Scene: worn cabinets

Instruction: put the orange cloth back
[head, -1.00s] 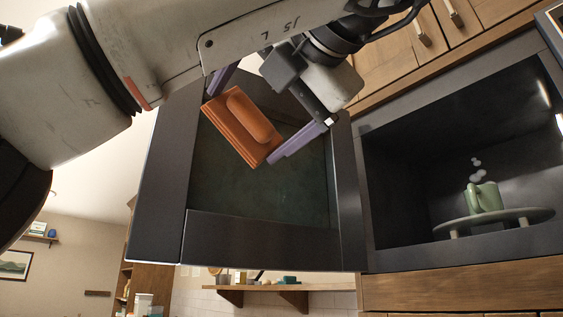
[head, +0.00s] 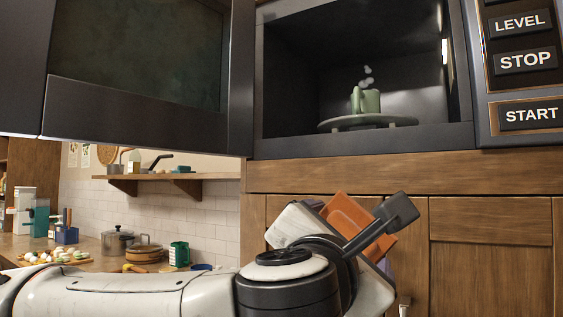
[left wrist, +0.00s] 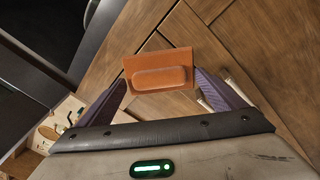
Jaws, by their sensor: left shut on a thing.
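The orange cloth (head: 350,214) is a folded orange piece, partly hidden behind my left wrist in the head view. In the left wrist view the orange cloth (left wrist: 160,70) sits between the two purple fingers of my left gripper (left wrist: 168,85), which is shut on it. My left gripper (head: 362,232) is in front of the wooden cabinet doors, below the open microwave, with its fingers mostly hidden in the head view. My right gripper is not in view.
The microwave (head: 462,135) stands open, with a green mug (head: 366,102) on its turntable (head: 340,124). Its door (head: 130,108) hangs open to the left. A wall shelf (head: 175,177) and a counter with a pot (head: 117,241) and green mug (head: 179,254) lie at left.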

